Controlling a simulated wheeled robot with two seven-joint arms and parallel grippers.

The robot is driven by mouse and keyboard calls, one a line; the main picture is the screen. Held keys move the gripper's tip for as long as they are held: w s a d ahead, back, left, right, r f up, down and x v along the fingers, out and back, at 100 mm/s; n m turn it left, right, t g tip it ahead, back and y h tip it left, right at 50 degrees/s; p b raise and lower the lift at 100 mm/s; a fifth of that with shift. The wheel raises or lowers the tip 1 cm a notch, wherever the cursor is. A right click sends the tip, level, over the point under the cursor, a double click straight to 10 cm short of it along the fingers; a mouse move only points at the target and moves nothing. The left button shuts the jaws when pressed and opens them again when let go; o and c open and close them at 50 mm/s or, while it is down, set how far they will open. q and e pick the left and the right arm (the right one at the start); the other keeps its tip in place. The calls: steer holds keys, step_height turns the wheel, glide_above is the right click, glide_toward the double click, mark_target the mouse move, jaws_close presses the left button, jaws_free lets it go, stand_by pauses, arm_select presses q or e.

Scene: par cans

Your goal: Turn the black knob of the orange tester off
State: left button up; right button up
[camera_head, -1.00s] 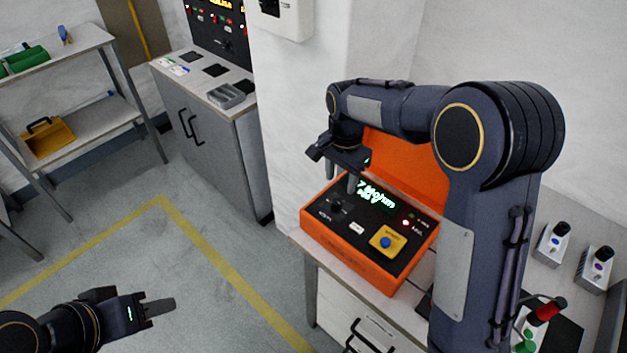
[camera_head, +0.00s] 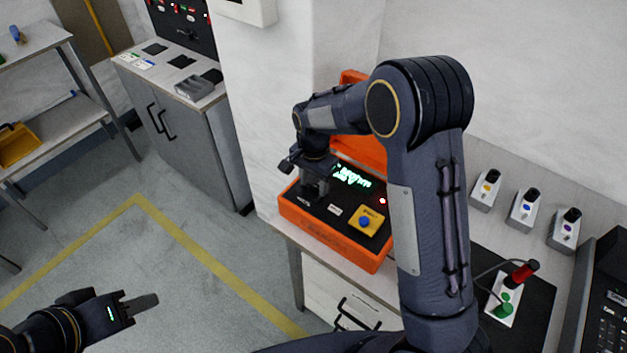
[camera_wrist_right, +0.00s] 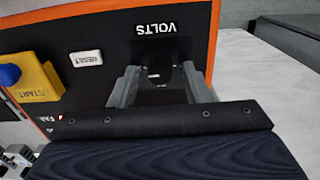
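The orange tester (camera_head: 330,238) stands open on a bench, its black panel facing up and its green display (camera_head: 350,178) lit. In the right wrist view, the black knob (camera_wrist_right: 158,74) sits beside the VOLTS label on the tester's panel (camera_wrist_right: 105,28). My right gripper (camera_head: 313,195) is down at the panel and hides the knob in the head view. In the wrist view its fingers (camera_wrist_right: 162,88) are spread, one on each side of the knob; I cannot tell whether they touch it. My left gripper (camera_head: 140,303) hangs over the floor, away from the tester; its opening is unclear.
A yellow START block with a blue button (camera_head: 366,222) and a white RESET button (camera_head: 335,210) are close by on the panel. Several small grey boxes with black tops (camera_head: 525,209) and a red-handled device (camera_head: 510,297) stand to the right.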

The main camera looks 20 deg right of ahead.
steer(key=c, duration=0.8)
steer(key=shift+c, duration=0.2)
